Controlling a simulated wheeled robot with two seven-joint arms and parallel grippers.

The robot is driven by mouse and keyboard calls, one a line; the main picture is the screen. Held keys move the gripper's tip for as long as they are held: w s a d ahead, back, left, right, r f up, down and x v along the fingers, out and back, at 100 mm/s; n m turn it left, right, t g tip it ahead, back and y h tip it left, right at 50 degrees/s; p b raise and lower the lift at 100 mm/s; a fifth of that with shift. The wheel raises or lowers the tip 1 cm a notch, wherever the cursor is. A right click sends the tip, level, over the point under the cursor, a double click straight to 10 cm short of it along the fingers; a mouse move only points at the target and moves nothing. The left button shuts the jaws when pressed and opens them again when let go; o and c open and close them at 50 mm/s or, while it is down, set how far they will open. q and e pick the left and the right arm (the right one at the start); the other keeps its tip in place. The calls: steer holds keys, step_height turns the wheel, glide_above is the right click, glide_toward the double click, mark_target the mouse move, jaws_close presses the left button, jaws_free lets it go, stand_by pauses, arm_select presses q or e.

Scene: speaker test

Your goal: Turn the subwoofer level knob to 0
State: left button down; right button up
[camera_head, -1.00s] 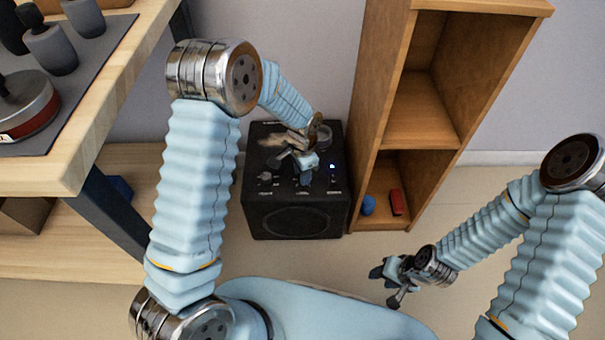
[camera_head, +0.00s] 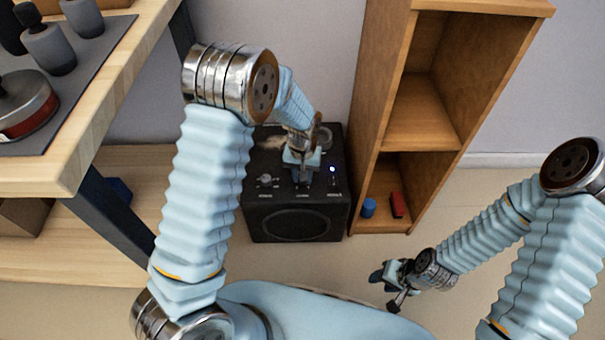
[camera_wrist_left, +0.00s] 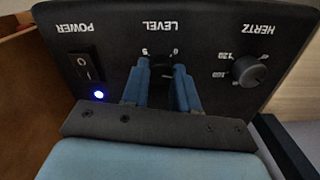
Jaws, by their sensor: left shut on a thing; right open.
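The black subwoofer (camera_head: 252,215) stands on the floor, its control panel facing up. In the left wrist view the panel is upside down. The level knob (camera_wrist_left: 162,75) is dark and mostly hidden between the blue fingers of my left gripper (camera_wrist_left: 164,66), which is shut on it. The 5 and 0 marks show just beyond the fingertips; the knob's pointer cannot be made out. In the head view my left gripper (camera_head: 302,176) is over the middle of the panel and hides the knob. My right gripper (camera_head: 390,283) is open and empty, above the floor.
The hertz knob (camera_wrist_left: 249,71) and the power switch (camera_wrist_left: 86,67) with its lit blue light (camera_wrist_left: 98,95) flank the level knob. A wooden shelf (camera_head: 368,120) stands close right of the subwoofer. A wooden table (camera_head: 120,75) is at the left.

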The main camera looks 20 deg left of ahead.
arm_select(q)
steer(key=n, duration=0.3)
steer(key=shift+r+n+p, duration=0.1)
steer(key=shift+n+p, duration=0.2)
steer(key=shift+p, duration=0.1)
steer(key=n+p, duration=0.1)
steer(key=n, duration=0.2)
steer(key=shift+n, duration=0.3)
steer(key=shift+n+p, duration=0.7)
steer(key=shift+n, duration=1.1)
steer(key=c, duration=0.9)
jaws_free()
steer(key=shift+o, duration=0.2)
step_height(320, 180, up, 14)
steer(key=p, duration=0.2)
